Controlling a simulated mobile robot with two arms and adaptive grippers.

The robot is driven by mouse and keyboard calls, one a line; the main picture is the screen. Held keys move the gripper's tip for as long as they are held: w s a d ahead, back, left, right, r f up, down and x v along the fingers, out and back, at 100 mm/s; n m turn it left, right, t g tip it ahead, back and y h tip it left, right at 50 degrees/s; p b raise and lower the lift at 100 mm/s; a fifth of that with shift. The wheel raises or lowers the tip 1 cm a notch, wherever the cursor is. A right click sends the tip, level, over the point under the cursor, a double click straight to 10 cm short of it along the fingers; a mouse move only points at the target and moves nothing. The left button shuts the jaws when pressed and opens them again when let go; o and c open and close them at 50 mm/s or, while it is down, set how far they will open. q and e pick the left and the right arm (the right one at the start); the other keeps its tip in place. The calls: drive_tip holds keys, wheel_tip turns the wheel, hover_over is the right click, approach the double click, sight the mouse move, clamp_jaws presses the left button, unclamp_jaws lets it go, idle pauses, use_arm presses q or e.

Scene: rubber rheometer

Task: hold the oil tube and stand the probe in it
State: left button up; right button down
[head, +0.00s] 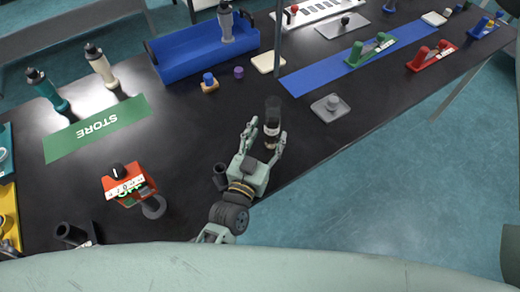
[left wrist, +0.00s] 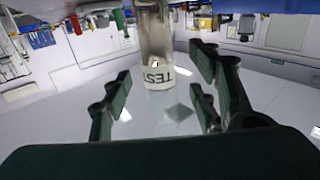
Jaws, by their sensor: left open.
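The oil tube (head: 273,104) is clear, with dark contents low down and a white label, and stands upright near the table's front edge. My left gripper (head: 266,134) is open, with its fingers on both sides of the tube. In the left wrist view the tube (left wrist: 156,40) hangs upside down in the picture, its label reading TEST, with gaps between it and the fingers. I cannot make out the probe for certain; a short dark cylinder (head: 220,176) is beside my left gripper, partly hidden. My right gripper is not in view.
An orange device (head: 124,184) and a dark tubular holder (head: 70,234) are at left. A green STORE mat (head: 70,150), two bottles and a blue bin (head: 190,66) lie behind. A grey plate with a knob (head: 331,108) is right of the tube. Bare black table lies left of the gripper.

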sight(269, 132)
use_arm(q)
drive_tip(key=shift+x, duration=1.75)
drive_tip(key=shift+c, duration=0.5)
drive_tip(key=c, duration=1.2)
drive_tip(key=shift+c, duration=0.2)
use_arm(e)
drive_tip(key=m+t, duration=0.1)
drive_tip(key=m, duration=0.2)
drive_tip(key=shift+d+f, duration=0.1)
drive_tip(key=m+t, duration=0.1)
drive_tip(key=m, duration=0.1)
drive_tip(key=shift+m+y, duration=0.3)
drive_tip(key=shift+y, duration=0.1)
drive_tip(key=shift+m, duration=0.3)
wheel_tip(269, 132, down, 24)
